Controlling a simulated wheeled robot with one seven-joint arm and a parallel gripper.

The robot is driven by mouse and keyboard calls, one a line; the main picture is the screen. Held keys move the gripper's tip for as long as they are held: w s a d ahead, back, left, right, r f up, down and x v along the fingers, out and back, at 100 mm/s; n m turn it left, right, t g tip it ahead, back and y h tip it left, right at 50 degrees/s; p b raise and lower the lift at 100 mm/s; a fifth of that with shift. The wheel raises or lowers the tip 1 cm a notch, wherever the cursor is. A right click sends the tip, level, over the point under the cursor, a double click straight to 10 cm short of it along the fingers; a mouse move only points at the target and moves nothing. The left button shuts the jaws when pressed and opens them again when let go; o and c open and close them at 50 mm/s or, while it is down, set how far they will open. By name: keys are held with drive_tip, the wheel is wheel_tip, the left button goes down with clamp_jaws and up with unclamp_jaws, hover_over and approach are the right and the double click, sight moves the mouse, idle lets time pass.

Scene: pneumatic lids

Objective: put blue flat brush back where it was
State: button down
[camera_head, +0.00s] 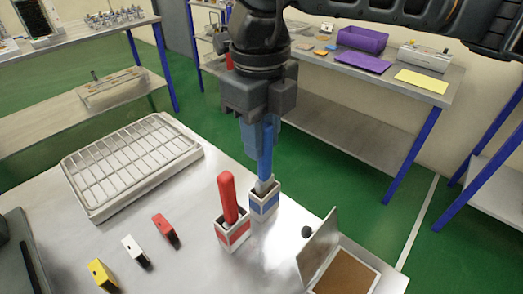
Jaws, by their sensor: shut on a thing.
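The blue flat brush (266,153) stands nearly upright with its handle up. Its lower end is at the mouth of the holder with a blue label (264,205); how deep it reaches inside is hidden. My gripper (262,125) points down over this holder and is shut on the upper part of the blue handle. A red brush (229,199) stands, slightly tilted, in the holder with a red label (232,235), just left of the blue-labelled one.
A white gridded tray (90,208) lies at the left of the metal table (185,262). Yellow (102,275), white (135,250) and red (165,228) blocks stand in front. An open-lidded box (343,276) is at the right. Shelves with other items stand behind.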

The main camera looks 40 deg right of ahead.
drive_tip(key=shift+f, duration=1.9)
drive_tip(key=c, duration=0.9)
unclamp_jaws()
drive_tip(key=shift+r, duration=0.1)
drive_tip(key=shift+r+p, duration=0.25)
drive_tip(key=shift+p, duration=0.05)
wheel_tip(320, 180, up, 12)
drive_tip(key=b, duration=0.2)
drive_tip(key=shift+f, duration=0.1)
